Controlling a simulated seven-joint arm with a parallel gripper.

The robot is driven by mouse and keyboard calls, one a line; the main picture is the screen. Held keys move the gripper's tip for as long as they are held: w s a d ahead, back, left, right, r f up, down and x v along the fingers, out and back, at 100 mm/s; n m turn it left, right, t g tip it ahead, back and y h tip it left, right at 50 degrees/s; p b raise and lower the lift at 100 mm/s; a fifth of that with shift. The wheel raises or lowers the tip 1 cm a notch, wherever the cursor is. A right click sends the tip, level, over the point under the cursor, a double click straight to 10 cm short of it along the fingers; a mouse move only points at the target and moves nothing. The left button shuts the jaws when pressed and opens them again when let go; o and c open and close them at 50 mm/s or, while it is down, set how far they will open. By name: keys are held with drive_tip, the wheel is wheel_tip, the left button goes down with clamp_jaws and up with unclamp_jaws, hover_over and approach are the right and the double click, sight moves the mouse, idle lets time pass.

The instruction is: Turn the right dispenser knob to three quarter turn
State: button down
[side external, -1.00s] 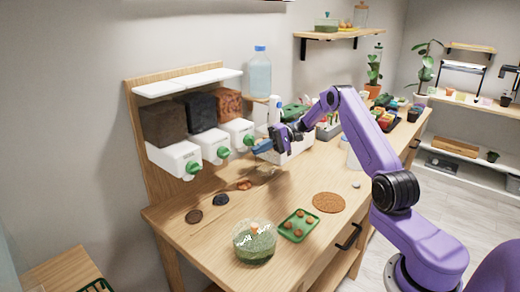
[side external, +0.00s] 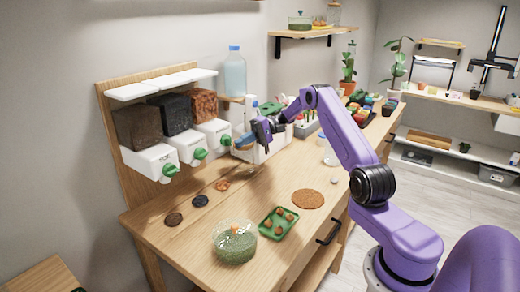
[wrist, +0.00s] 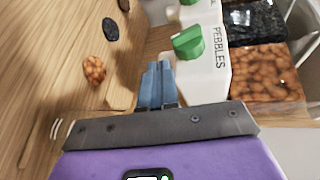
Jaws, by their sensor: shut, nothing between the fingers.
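The right dispenser is a white box labelled PEBBLES (wrist: 216,62), with brown-orange pebbles (wrist: 262,75) in its clear bin. Its green knob (wrist: 188,42) shows in the wrist view with its grip ridge slanted; in the side view the same right knob (side external: 226,140) is at the right end of the dispenser row. My gripper (wrist: 157,68) has its blue fingers pressed together and empty. In the side view my gripper (side external: 239,143) is just right of the knob, with a small gap seeming to remain between them.
The middle knob (side external: 200,154) and left knob (side external: 169,171) are on the neighbouring dispensers. A water bottle (side external: 235,72) stands behind the gripper. A glass bowl (side external: 235,245), a green tray (side external: 278,223) and a cork mat (side external: 308,199) lie on the bench (side external: 180,238).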

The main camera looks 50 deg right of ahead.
drive_tip(key=s+d+f, duration=0.3)
drive_tip(key=d+f, duration=0.1)
drive_tip(key=d, duration=0.3)
drive_tip(key=shift+s+d+f, duration=0.25)
drive_tip(key=shift+d+f, duration=0.15)
drive_tip(key=c, duration=0.9)
unclamp_jaws()
drive_tip(key=shift+s+d, duration=0.15)
drive_tip(key=shift+s, duration=0.05)
drive_tip(key=shift+o, duration=1.3)
drive_tip(key=shift+s+r+m+t, duration=0.1)
drive_tip(key=shift+s+m+t, duration=0.05)
drive_tip(key=shift+m+t, duration=0.3)
drive_tip(key=m+t+h, duration=1.1)
drive_tip(key=m+h, duration=0.2)
drive_tip(key=m, duration=1.3)
approach(231, 143)
drive_tip(key=shift+w, duration=4.6)
drive_tip(key=c, duration=1.1)
